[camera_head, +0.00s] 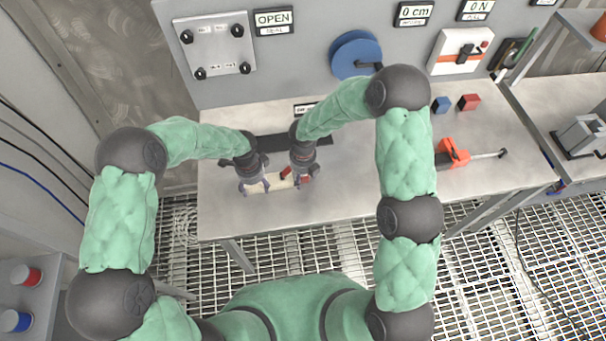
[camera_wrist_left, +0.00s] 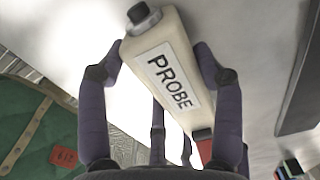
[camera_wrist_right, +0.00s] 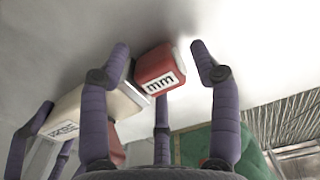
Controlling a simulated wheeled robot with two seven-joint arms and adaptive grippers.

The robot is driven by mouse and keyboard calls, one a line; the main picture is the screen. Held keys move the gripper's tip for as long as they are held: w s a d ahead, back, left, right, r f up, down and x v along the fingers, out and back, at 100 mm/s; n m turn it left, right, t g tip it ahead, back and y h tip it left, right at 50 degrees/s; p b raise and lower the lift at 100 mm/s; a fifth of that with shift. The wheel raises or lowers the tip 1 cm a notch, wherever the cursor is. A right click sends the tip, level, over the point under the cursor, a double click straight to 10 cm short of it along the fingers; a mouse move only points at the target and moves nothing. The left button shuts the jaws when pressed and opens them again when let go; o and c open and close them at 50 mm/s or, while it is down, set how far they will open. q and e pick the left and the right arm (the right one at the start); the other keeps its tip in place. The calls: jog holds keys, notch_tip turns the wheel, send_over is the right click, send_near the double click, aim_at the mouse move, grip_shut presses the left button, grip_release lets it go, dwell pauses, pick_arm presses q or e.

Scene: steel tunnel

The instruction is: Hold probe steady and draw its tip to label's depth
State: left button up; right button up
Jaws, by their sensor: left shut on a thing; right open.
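The probe (camera_head: 279,184) is a cream box low over or on the bench's front part; I cannot tell if it touches. In the left wrist view its body (camera_wrist_left: 165,58) carries a PROBE label and a dark knob at one end. My left gripper (camera_head: 254,186) is shut on this body. The probe's red end piece (camera_wrist_right: 157,68) bears a label reading "mm"; any number on it is hidden or cut off. My right gripper (camera_head: 299,178) is open, its fingers on either side of the red piece, with a visible gap on the right finger's side.
Behind the grippers lies a dark strip (camera_head: 270,148) on the bench (camera_head: 350,185). The wall panel has OPEN (camera_head: 273,18), 0 cm (camera_head: 413,12) and 0 N (camera_head: 476,8) signs and a blue reel (camera_head: 356,54). A blue block (camera_head: 441,104), red block (camera_head: 468,102) and orange tool (camera_head: 453,153) lie right.

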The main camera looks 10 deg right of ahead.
aim_at(320, 178)
pick_arm(q)
jog(key=shift+s+f, duration=0.2)
pick_arm(e)
grip_shut()
jog(key=d, duration=0.6)
grip_release()
notch_tip(320, 178, up, 12)
dwell(0.6)
